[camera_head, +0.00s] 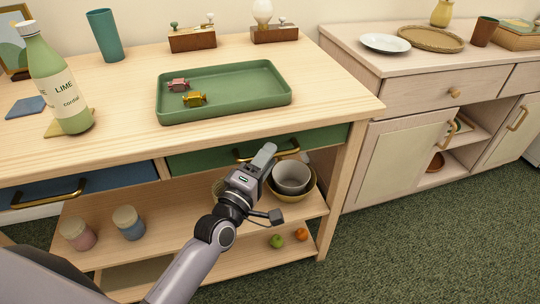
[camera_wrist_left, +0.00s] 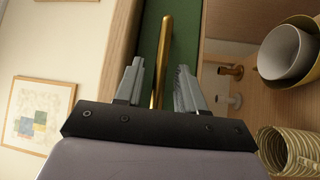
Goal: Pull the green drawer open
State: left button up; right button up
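The green drawer (camera_head: 195,161) is under the wooden sideboard's top, its front flush with the frame, and it looks closed. Its brass bar handle (camera_head: 291,150) is partly hidden behind my left gripper (camera_head: 264,158). In the left wrist view, the drawer's green front (camera_wrist_left: 149,30) is straight ahead and the handle (camera_wrist_left: 162,50) runs between the two fingers of my left gripper (camera_wrist_left: 160,72). The fingers are spread, with a gap on each side of the handle. My right gripper is in neither view.
A blue drawer (camera_head: 88,185) is left of the green one. The lower shelf holds a grey bowl (camera_head: 291,178) and jars (camera_head: 128,223). A green tray (camera_head: 230,109) and a lime cordial bottle (camera_head: 62,88) stand on top. A pale cabinet (camera_head: 405,150) stands to the right.

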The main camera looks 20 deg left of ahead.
pick_arm(q)
jog(key=shift+x, duration=0.8)
grip_shut()
jog(key=shift+s, duration=0.1)
